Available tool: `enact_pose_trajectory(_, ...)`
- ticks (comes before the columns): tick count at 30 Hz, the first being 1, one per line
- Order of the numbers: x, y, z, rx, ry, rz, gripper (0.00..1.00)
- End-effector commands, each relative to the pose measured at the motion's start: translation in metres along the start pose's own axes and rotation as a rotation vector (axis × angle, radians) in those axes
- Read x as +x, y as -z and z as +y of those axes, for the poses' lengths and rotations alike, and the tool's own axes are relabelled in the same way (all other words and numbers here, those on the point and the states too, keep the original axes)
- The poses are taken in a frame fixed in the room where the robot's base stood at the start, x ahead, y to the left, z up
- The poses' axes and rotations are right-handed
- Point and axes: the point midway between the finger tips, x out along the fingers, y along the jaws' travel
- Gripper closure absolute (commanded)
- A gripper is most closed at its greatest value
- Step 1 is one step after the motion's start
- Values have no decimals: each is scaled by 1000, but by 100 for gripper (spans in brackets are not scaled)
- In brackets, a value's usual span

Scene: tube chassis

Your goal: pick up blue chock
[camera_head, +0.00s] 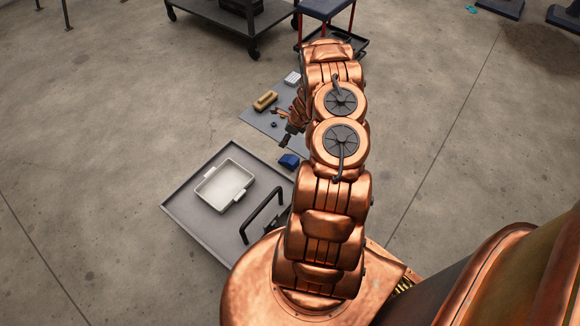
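The blue chock (289,160) lies at the front of the grey mat, close to the upper right edge of the grey tray. My gripper (285,141) is a little above the chock in the picture, its dark tip pointing down and left. It appears apart from the chock, but the height between them is hard to judge. My copper arm covers the right part of the mat and much of the gripper, so I cannot see whether the fingers are open or shut.
The grey mat (256,119) holds a tan block (265,100), a small dark blue piece (274,125) and a white ribbed item (292,78). A grey tray (185,209) with a white bin (224,185) lies at lower left. A wheeled cart (215,14) stands behind. Floor at left is clear.

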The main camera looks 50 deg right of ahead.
Motion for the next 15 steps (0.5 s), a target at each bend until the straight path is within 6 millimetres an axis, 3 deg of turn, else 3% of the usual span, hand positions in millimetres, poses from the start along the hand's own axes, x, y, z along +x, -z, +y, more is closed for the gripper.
enact_pose_trajectory(1, 23, 20, 0, 56, 5, 1, 12)
enact_pose_trajectory(6, 65, 61, -4, 214, 36, 4, 12)
enact_pose_trajectory(10, 85, 82, -2, 295, 49, 7, 12)
enact_pose_trajectory(15, 96, 92, -2, 338, 57, 7, 12)
